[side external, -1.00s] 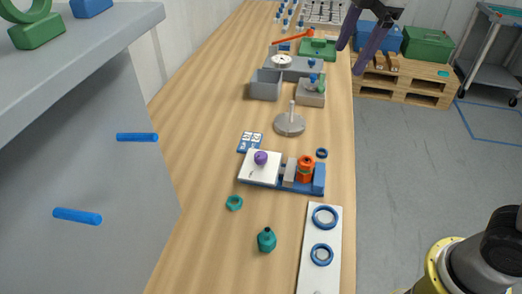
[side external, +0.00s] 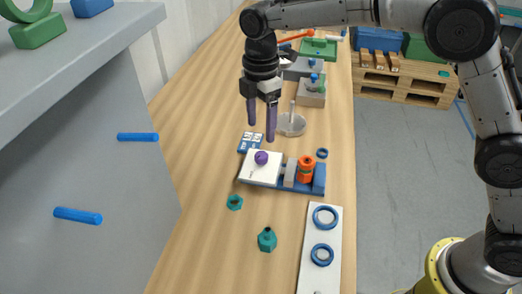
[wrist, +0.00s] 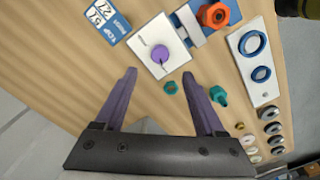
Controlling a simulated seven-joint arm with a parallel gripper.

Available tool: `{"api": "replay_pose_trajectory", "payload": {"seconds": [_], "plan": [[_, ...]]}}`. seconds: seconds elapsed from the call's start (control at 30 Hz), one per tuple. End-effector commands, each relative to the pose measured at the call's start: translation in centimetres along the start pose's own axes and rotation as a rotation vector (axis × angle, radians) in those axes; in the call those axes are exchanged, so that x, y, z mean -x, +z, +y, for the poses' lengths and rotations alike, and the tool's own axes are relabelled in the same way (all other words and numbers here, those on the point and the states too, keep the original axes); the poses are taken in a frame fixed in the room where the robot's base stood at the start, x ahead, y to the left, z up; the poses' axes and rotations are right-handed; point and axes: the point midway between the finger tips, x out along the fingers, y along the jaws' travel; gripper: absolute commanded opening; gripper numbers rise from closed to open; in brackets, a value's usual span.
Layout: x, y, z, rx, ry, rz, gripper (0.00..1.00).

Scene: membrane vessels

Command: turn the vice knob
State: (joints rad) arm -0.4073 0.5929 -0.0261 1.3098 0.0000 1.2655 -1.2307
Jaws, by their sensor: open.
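The vice has a white plate (side external: 252,174) with a purple knob (side external: 261,157) on top and a small dark mark beside the knob. Its blue base (side external: 319,180) carries a grey block and an orange part (side external: 306,168) at the right. My gripper (side external: 261,132) points down with its two purple fingers apart and empty. In the side view it appears above and just behind the knob, not touching it. In the wrist view the purple knob (wrist: 160,54) shows beyond and between the open fingertips.
A blue-and-white card (side external: 249,142) lies behind the vice. A teal ring (side external: 235,202) and teal bottle-like piece (side external: 267,239) lie in front. A white board with blue rings (side external: 333,213) is at the front right. A grey round base with a post (side external: 291,123) stands behind.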

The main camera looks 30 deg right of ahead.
Motion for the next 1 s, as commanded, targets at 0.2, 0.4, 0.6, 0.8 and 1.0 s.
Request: {"api": "replay_pose_trajectory", "payload": {"seconds": [0.2, 0.4, 0.6, 0.8, 1.0], "plan": [[-4.4, 0.1, -0.1, -0.001, -0.004, -0.001, 0.72], [-7.3, 0.0, 0.0, -0.001, -0.002, -0.001, 0.72], [-8.7, 0.0, 0.0, -0.001, 0.0, 0.0, 0.72], [-8.9, 0.0, 0.0, -0.001, 0.0, 0.0, 0.72], [-8.8, 0.0, 0.0, -0.001, 0.0, 0.0, 0.54]]}}
